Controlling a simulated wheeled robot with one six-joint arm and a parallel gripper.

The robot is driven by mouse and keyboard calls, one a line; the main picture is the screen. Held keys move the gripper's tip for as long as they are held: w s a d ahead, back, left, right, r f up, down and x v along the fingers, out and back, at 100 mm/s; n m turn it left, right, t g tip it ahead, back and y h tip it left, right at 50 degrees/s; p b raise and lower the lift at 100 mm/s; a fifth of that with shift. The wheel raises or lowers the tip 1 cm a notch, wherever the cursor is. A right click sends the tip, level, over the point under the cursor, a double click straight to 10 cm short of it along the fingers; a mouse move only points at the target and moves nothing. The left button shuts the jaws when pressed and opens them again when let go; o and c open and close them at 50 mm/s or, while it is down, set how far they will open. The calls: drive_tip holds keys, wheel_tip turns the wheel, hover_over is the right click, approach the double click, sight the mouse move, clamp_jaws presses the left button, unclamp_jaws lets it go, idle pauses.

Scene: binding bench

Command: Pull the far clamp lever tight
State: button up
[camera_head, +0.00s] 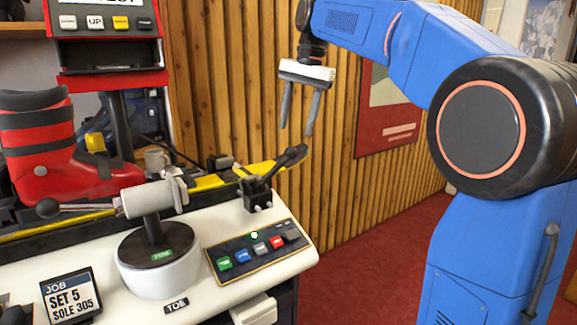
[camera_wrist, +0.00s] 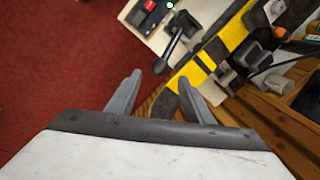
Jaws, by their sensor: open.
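A black clamp (camera_head: 257,194) stands on the right end of the white bench, by the end of the yellow and black ski (camera_head: 205,183). Its dark lever (camera_head: 272,172) slants up and right, overlapping the ski tip in the head view. In the wrist view the lever (camera_wrist: 174,45) points toward my gripper, its end appearing between the fingertips. My gripper (camera_head: 297,130) is open and empty, fingers pointing down, above the lever's end and apart from it in the head view. Both fingers also show in the wrist view (camera_wrist: 160,77).
A button panel (camera_head: 255,252) lies in front of the clamp. A toe unit with a grey cylinder (camera_head: 148,200) and a red boot (camera_head: 45,150) stand left. A slatted wood wall (camera_head: 235,80) is behind. Red carpet (camera_head: 365,245) is open at right.

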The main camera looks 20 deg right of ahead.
sight(276, 168)
wheel_tip(276, 168, down, 13)
drive_tip(key=w+a, duration=0.1)
drive_tip(key=a, duration=0.1)
drive_tip(key=shift+w, duration=0.3)
drive_tip(key=shift+r, duration=0.1)
clamp_jaws()
